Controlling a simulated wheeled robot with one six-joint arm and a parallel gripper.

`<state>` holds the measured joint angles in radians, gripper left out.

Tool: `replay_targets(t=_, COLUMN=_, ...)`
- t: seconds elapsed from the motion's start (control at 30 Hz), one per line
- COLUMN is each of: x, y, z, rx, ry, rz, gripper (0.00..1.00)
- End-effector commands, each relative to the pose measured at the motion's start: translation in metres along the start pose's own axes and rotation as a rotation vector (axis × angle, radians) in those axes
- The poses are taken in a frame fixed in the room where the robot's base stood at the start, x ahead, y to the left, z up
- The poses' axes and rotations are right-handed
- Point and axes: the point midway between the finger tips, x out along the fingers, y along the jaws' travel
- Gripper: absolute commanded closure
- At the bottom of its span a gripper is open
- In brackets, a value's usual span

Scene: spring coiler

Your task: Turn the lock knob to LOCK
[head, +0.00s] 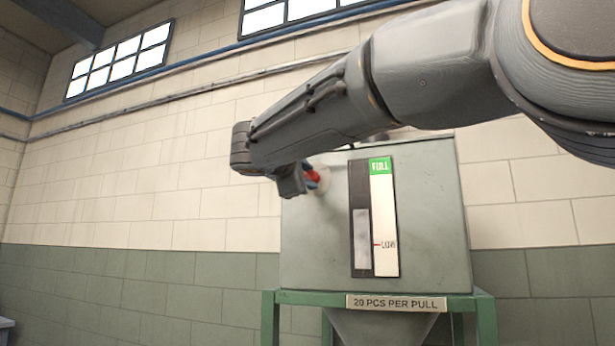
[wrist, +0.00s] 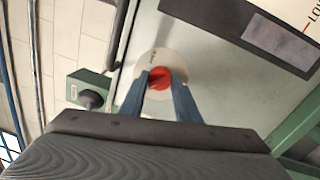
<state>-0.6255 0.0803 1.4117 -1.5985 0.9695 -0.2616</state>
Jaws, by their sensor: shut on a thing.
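The lock knob (wrist: 159,78) is red and sits on a round pale plate (wrist: 176,60) on the face of a grey-green hopper box. My gripper (wrist: 160,84) has its two blue fingers on either side of the knob and is shut on it. The lettering on the plate is too small to read, so I cannot tell which way the knob points. In the head view the red knob (head: 312,176) shows at the box's upper left, partly hidden by my gripper (head: 313,181).
The hopper box (head: 430,200) stands on a green frame (head: 484,312) with a "20 PCS PER PULL" label (head: 396,302). A level gauge (head: 384,220) is on its face. In the wrist view a green block with a dark round knob (wrist: 91,100) sits left of the plate.

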Motion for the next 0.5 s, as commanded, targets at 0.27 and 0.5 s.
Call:
replay_targets(t=0.27, x=0.0002, y=-0.0016, z=-0.0009, rx=-0.003, ry=0.0, rz=-0.002, gripper=0.93)
replay_targets(t=0.5, x=0.0001, y=-0.001, z=-0.0006, rx=-0.001, ry=0.0, rz=-0.001, gripper=0.53)
